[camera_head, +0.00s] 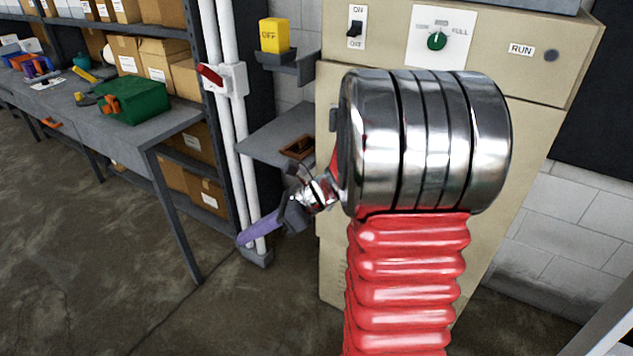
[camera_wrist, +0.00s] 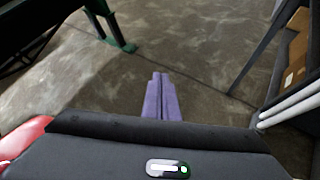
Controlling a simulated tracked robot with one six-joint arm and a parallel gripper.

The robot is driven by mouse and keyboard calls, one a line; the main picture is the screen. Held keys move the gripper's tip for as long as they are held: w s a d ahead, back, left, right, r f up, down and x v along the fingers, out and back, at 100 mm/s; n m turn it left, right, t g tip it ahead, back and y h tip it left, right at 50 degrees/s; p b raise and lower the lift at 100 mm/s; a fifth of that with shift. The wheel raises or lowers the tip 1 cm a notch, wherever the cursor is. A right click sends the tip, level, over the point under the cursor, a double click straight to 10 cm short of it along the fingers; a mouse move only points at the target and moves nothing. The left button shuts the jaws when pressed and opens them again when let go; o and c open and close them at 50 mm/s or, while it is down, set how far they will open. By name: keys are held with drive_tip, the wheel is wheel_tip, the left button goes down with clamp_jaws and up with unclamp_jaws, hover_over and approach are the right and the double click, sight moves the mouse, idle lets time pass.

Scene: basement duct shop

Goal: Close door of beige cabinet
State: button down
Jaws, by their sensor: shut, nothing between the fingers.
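The beige cabinet (camera_head: 565,85) stands upright behind my arm in the head view. Its door (camera_head: 530,125) is the beige front below the control panel. My arm hides the middle of the door, and I cannot tell whether it is flush or slightly ajar. A small dark fitting (camera_head: 333,119) shows at the door's upper left edge. My gripper (camera_head: 243,240) is left of the cabinet, apart from the door, pointing down and left near the white pipes. Its purple fingers are together and empty, as the wrist view (camera_wrist: 160,76) also shows, over bare floor.
White vertical pipes (camera_head: 231,150) with a red-levered box stand left of the cabinet. A grey shelf (camera_head: 265,140) holds a brown tray (camera_head: 298,147) beside it. Floor (camera_head: 110,270) in front is clear.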

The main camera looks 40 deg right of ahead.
drive_tip(key=w+d+f+m+t, duration=0.2)
drive_tip(key=d+f+m+t, duration=0.15)
drive_tip(key=d+m, duration=0.35)
drive_tip(key=w+d+f+m+t, duration=0.2)
drive_tip(key=w+d+m+t, duration=0.15)
drive_tip(key=d+m, duration=0.4)
drive_tip(key=s+d+f+m+t+h, duration=0.2)
drive_tip(key=d+m, duration=0.3)
drive_tip(key=d, duration=0.4)
drive_tip(key=s+d+f+m+t+h, duration=0.2)
drive_tip(key=d+f+m+h, duration=0.3)
drive_tip(key=d, duration=0.5)
drive_tip(key=shift+s+f+t, duration=0.2)
drive_tip(key=shift+s+t, duration=0.2)
drive_tip(key=shift+w+a+m, duration=0.1)
drive_tip(key=shift+m, duration=0.15)
drive_tip(key=w+d, duration=0.2)
drive_tip(key=w, duration=0.9)
drive_tip(key=shift+d, duration=0.25)
drive_tip(key=shift+w, duration=0.2)
